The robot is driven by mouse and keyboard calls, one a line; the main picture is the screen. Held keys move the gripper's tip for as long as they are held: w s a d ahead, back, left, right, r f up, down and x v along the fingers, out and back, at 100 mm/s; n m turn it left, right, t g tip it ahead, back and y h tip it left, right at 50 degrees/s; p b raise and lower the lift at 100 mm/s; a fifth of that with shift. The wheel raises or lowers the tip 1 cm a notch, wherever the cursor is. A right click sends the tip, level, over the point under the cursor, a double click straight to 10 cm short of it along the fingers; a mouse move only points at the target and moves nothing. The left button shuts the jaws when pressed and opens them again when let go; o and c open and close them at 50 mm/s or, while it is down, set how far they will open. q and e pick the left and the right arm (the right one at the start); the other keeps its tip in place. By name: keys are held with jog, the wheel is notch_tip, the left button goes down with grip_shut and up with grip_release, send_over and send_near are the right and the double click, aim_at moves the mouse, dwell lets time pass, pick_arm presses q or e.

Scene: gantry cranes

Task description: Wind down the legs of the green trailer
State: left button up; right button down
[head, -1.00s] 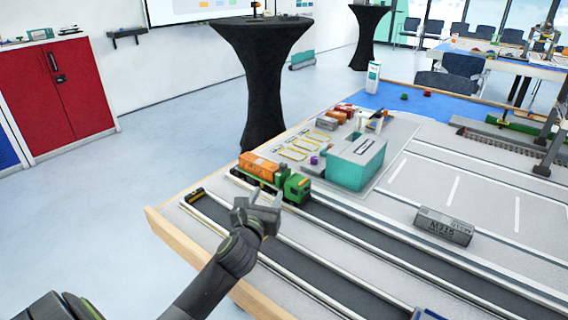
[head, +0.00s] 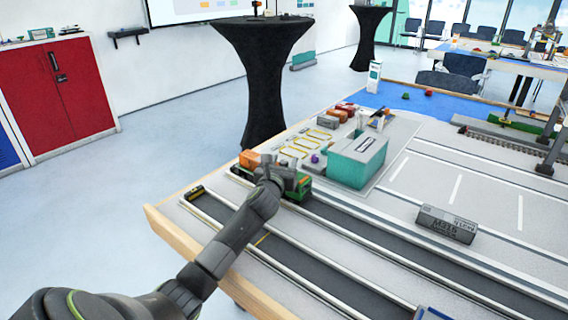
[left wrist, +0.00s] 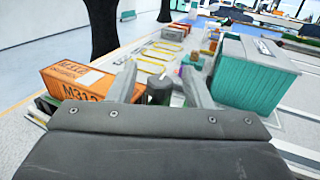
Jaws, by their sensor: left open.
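A green truck (head: 303,186) stands in the lane near the table's left end. An orange container (head: 249,159) rides behind its cab. In the left wrist view, the container (left wrist: 75,92) is left of my fingers, with a strip of green chassis (left wrist: 46,104) below it. My left gripper (head: 267,163) is over the truck, between cab and container in the head view, and hides part of both. In the left wrist view its two fingers (left wrist: 159,70) are apart, with a dark greenish rounded part (left wrist: 159,91) showing between them. I cannot make out the trailer legs. My right gripper is not in view.
A teal box-shaped building (head: 357,161) stands just right of the truck. Small orange and red containers (head: 338,113) lie behind it. A grey block (head: 447,223) sits on the open surface to the right. Rails edge the lanes; the front lane is clear.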

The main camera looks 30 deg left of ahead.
pick_arm(q)
jog(key=shift+w+a, duration=0.1)
jog(key=shift+w, duration=0.15)
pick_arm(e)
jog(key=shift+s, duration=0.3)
pick_arm(q)
jog(key=shift+c, duration=0.2)
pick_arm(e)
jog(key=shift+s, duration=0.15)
